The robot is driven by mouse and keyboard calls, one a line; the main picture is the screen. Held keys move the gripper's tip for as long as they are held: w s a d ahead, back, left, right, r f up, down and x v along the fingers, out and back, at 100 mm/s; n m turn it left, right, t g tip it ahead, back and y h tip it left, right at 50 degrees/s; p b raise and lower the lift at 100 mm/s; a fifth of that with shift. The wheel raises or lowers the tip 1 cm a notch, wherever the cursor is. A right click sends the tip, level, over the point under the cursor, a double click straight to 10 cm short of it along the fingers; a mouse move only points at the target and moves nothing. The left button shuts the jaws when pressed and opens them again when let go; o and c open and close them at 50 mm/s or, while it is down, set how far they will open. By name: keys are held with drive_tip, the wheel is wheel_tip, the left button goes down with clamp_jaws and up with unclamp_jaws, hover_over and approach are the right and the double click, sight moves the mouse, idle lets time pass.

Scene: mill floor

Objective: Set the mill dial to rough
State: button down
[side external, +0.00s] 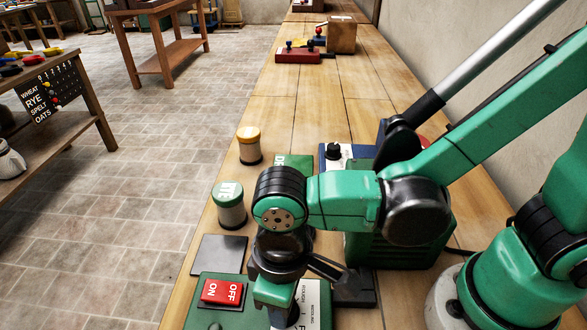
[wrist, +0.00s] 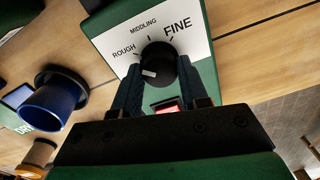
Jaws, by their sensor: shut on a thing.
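The mill dial (wrist: 159,58) is a round black knob on a white scale plate (wrist: 113,33) printed ROUGH, MIDDLING and FINE. The plate is fixed to a green housing (wrist: 95,20). A white mark on the knob sits on its left side, towards ROUGH; I cannot tell if it lines up exactly with that tick. My gripper (wrist: 158,68) is shut on the dial, with one dark finger on each side of it. In the side view my gripper (side external: 288,309) reaches down over the green panel beside the scale plate (side external: 312,300); the dial is mostly hidden there.
A red ON/OFF switch (side external: 222,292) is close by on the green panel. A dark plate (side external: 219,255), a green-topped jar (side external: 229,207) and an orange-topped jar (side external: 249,147) stand along the bench's left edge. A blue cup-shaped part (wrist: 50,105) is left of my gripper.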

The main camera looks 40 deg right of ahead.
idle(0.4)
drive_tip(key=shift+c, duration=2.3)
unclamp_jaws()
drive_tip(key=shift+r, duration=0.15)
drive_tip(key=shift+r, duration=2.7)
drive_tip(key=shift+f, duration=0.15)
drive_tip(key=shift+f, duration=2.7)
